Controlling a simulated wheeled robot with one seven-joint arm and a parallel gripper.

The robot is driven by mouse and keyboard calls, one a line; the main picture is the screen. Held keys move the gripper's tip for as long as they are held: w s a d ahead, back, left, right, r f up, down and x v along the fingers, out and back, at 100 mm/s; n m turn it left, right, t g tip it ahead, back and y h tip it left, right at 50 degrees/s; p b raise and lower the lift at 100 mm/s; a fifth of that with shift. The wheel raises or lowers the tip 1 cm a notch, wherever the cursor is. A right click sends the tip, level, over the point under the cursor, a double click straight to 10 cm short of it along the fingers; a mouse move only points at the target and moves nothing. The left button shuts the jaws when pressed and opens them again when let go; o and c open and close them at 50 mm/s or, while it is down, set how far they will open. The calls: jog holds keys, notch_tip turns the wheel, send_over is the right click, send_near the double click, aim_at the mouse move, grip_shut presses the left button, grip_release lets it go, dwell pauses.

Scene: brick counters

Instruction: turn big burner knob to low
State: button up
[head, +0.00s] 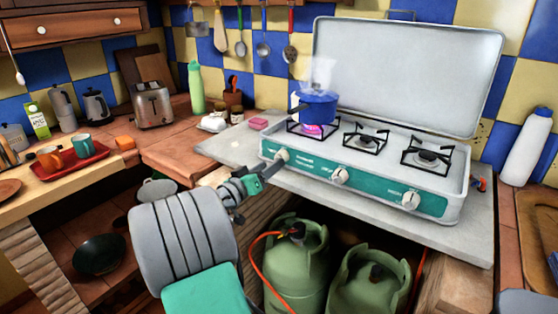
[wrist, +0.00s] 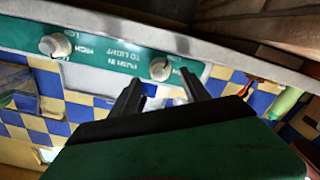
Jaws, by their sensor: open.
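The white camping stove (head: 448,203) has a teal front panel with three pale knobs. The left knob (head: 282,156) is below the lit burner with a steaming blue pot (head: 318,107). My gripper (head: 270,165) is open right in front of this left knob. In the wrist view, where the panel's print is upside down, my open gripper (wrist: 161,80) has its fingertips on either side of a knob (wrist: 160,68). I cannot tell whether they touch it. Another knob (wrist: 54,45) beside "HIGH" print is left of it. The middle knob (head: 340,175) and right knob (head: 411,200) are clear.
The stove's raised lid (head: 405,75) stands behind the burners. Green gas bottles (head: 297,265) with an orange hose stand under the counter (head: 225,147). A pink sponge (head: 258,124) lies left of the stove, and a white bottle (head: 527,147) stands at right.

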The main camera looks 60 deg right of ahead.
jog(key=d, duration=0.4)
jog(key=shift+s+d, duration=0.35)
jog(key=shift+d, duration=0.05)
jog(key=shift+c, duration=0.4)
grip_shut()
